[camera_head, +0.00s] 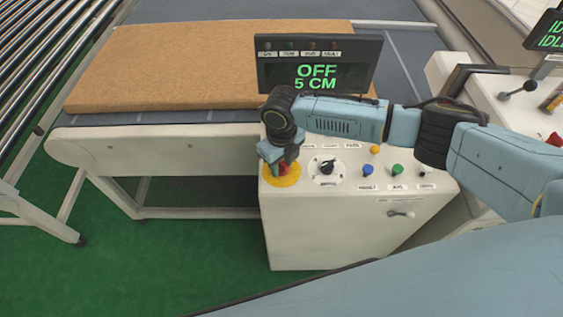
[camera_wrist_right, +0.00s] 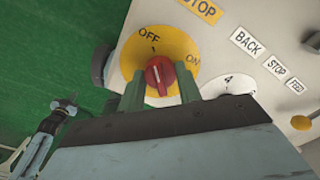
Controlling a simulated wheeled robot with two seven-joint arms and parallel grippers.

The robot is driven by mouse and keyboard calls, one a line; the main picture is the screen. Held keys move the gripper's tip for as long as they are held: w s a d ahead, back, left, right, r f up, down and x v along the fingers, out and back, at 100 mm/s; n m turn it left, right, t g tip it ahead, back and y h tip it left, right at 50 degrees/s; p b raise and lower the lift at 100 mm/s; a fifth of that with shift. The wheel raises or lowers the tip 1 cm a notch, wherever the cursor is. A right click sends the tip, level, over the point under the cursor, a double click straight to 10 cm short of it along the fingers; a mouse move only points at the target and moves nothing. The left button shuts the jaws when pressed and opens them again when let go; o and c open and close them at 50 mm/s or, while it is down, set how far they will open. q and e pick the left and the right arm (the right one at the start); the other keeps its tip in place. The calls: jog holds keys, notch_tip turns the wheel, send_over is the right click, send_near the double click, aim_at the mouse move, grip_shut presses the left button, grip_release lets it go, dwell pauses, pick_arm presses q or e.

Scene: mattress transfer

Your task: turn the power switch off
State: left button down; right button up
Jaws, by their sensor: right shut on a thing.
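The power switch is a red knob (camera_wrist_right: 160,75) on a yellow disc (camera_wrist_right: 176,50) marked OFF and ON, on the white control box (camera_head: 325,235). In the head view the red knob (camera_head: 282,168) shows partly below my right gripper (camera_head: 279,160). My right gripper is shut on the knob, with one green finger on each side of it in the wrist view (camera_wrist_right: 160,92). The display (camera_head: 318,68) reads OFF and 5 CM. My left gripper is not in view.
A black dial (camera_head: 328,167), a yellow button (camera_head: 375,150), a blue knob (camera_head: 368,170) and a green knob (camera_head: 397,170) sit right of the switch. A brown mattress slab (camera_head: 185,65) lies on the conveyor behind. Another control box (camera_head: 500,95) stands at right.

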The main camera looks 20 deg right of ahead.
aim_at(282, 162)
jog(key=shift+w+n, duration=0.1)
jog(key=shift+n, duration=0.3)
jog(key=o, duration=1)
notch_tip(282, 162, up, 14)
jog(key=shift+f+b, duration=0.25)
jog(key=shift+b, duration=0.05)
